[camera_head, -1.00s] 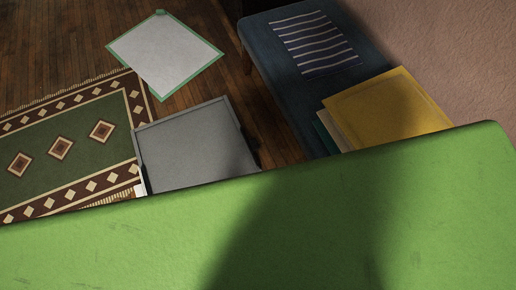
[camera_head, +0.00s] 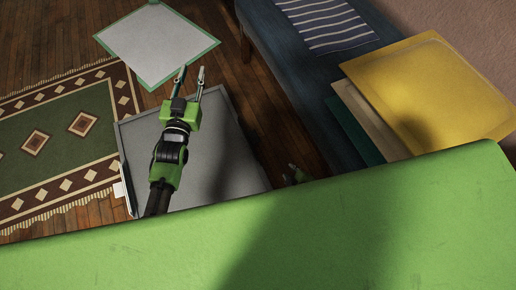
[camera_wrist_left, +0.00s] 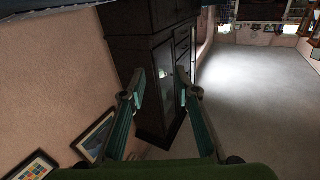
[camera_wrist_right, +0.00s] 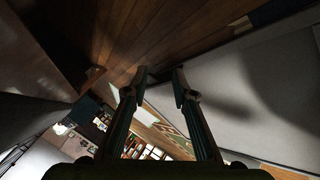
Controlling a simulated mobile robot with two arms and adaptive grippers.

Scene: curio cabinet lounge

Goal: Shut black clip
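I cannot make out the black clip for certain. A grey flat-topped case or panel (camera_head: 215,130) lies below my left gripper in the head view, with a narrow dark strip (camera_head: 127,190) on its left edge; I cannot tell whether that strip is the clip. My left gripper (camera_head: 191,72) is over the grey panel's far edge. In the left wrist view its fingers (camera_wrist_left: 165,90) are apart with nothing between them. My right gripper (camera_head: 295,174) is mostly hidden at the panel's right; in the right wrist view its fingers (camera_wrist_right: 160,78) are apart and empty.
A white sheet with a green border (camera_head: 157,45) lies on the wooden floor. A patterned green rug (camera_head: 50,150) is at the left. A blue bench (camera_head: 290,75) holds a striped cloth (camera_head: 325,22) and a yellow folder or box (camera_head: 440,90) at the right.

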